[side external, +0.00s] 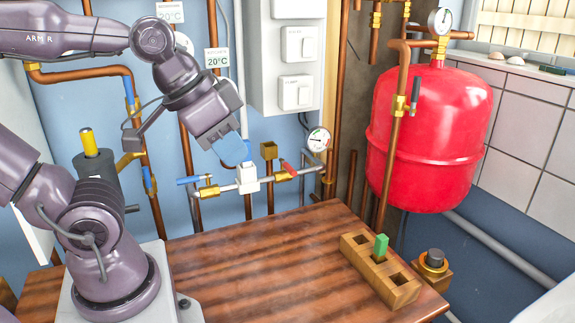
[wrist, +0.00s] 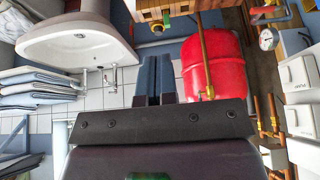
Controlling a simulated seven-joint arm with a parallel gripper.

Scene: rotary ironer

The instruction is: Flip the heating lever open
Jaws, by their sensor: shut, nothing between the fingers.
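A horizontal pipe run (side external: 225,188) is mounted against the blue wall, with a white fitting (side external: 247,178) at its middle. It carries a blue lever (side external: 190,180) on the left and a red lever (side external: 289,168) on the right. I cannot tell for certain which is the heating lever. My gripper (side external: 235,154) has blue fingers and is just above the white fitting in the side external view, between the two levers. Its fingers are together and hold nothing. In the wrist view my gripper (wrist: 155,72) points away from the levers, which I cannot make out there.
A pressure gauge (side external: 318,139) stands right of the red lever. A white switch box (side external: 285,60) hangs above. A red tank (side external: 425,135) is at the right. A wooden block (side external: 360,257) with a green peg (side external: 381,245) sits on the mostly clear wooden table (side external: 250,265).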

